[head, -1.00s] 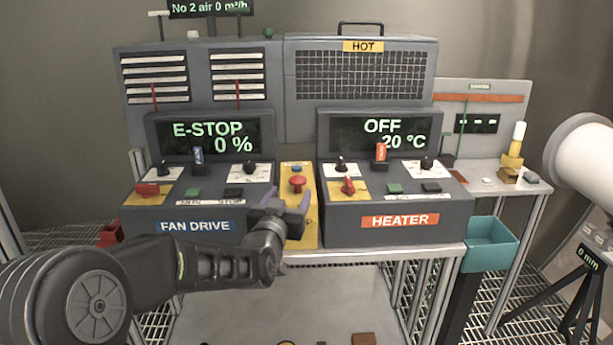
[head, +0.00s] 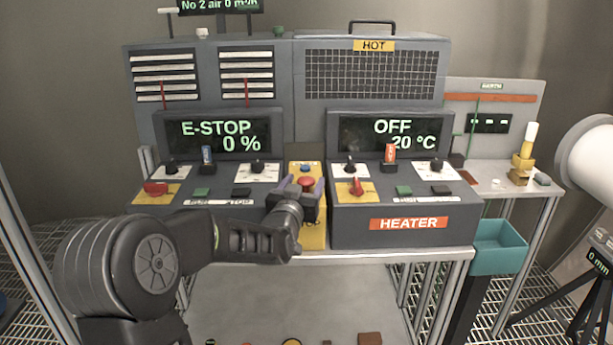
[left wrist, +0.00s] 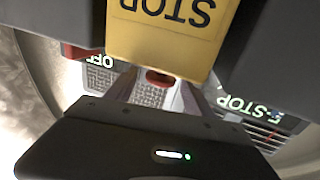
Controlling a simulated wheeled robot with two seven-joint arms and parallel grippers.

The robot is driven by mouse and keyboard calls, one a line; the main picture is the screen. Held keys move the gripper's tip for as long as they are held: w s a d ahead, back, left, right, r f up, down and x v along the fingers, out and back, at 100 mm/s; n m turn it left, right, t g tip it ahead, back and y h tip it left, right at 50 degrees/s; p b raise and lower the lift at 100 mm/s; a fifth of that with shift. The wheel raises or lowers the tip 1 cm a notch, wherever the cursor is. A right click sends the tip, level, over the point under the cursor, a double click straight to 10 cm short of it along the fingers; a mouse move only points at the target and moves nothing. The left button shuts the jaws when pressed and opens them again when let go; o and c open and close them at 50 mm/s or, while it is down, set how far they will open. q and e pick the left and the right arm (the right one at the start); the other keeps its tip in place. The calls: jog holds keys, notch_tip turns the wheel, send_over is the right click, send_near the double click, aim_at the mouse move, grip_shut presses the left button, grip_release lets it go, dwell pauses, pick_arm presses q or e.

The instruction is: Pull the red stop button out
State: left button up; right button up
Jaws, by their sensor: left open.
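The red stop button (head: 306,182) is a mushroom head on the narrow yellow panel (head: 314,236) between the fan drive and heater boxes. My left gripper (head: 302,186) is open at the button, with one finger on either side of it in the head view. In the left wrist view, a red part of the button (left wrist: 160,78) shows between the fingers (left wrist: 156,92), below the upside-down yellow STOP plate (left wrist: 165,30). I cannot tell whether the fingers touch it. The fan display (head: 220,136) reads E-STOP, 0 %. My right gripper is out of view.
A blue button (head: 305,168) sits just behind the red one. The heater box (head: 345,228) has a red knob (head: 356,188) close to my gripper's right. The fan drive's red switch (head: 156,189) is left. A teal bin (head: 498,247) hangs at the right.

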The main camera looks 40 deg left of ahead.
pick_arm(q)
jog(key=shift+x, duration=1.2)
grip_shut()
